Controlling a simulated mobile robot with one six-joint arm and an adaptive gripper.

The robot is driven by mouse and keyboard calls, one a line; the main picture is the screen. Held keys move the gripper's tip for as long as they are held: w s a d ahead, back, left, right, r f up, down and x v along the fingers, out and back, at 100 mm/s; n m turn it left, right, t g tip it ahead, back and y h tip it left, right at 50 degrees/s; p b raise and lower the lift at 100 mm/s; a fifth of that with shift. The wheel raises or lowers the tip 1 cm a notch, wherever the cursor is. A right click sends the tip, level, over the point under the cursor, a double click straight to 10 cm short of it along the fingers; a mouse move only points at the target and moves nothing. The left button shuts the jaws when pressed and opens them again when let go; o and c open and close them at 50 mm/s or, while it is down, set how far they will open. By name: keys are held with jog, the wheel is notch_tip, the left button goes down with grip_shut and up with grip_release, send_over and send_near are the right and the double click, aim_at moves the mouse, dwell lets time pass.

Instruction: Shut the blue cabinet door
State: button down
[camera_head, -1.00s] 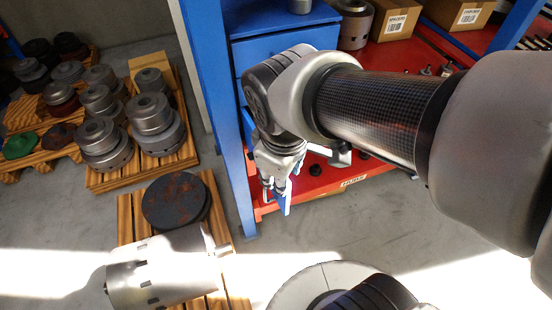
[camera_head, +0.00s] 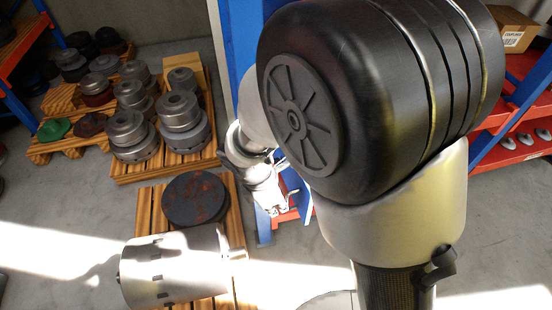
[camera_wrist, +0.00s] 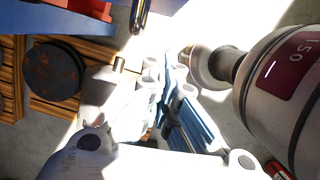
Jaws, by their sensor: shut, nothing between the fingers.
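The blue cabinet and its door are mostly hidden behind my arm in the head view; I cannot tell how far the door stands open. My gripper (camera_head: 274,207) points down beside the blue rack post, partly covered by my arm. In the wrist view my gripper (camera_wrist: 172,98) shows its grey knuckles and blue ribbed pads close together. It is shut with nothing held. I cannot tell whether it touches the door.
A blue rack post (camera_head: 232,45) stands close beside the gripper. Wooden pallets hold metal rotors (camera_head: 180,118) at left. A dark rusty disc (camera_head: 196,198) and a large slotted cylinder (camera_head: 176,265) lie on a nearer pallet. Red shelves (camera_head: 512,150) stand at right. Some floor is free.

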jog(key=d+f, duration=0.1)
jog(key=w+d+f+b, duration=0.1)
jog(key=d, duration=0.1)
jog(key=d+f, duration=0.1)
jog(key=shift+w+d+f+b, duration=0.2)
jog(key=shift+w+d+b, duration=0.1)
jog(key=shift+w, duration=0.1)
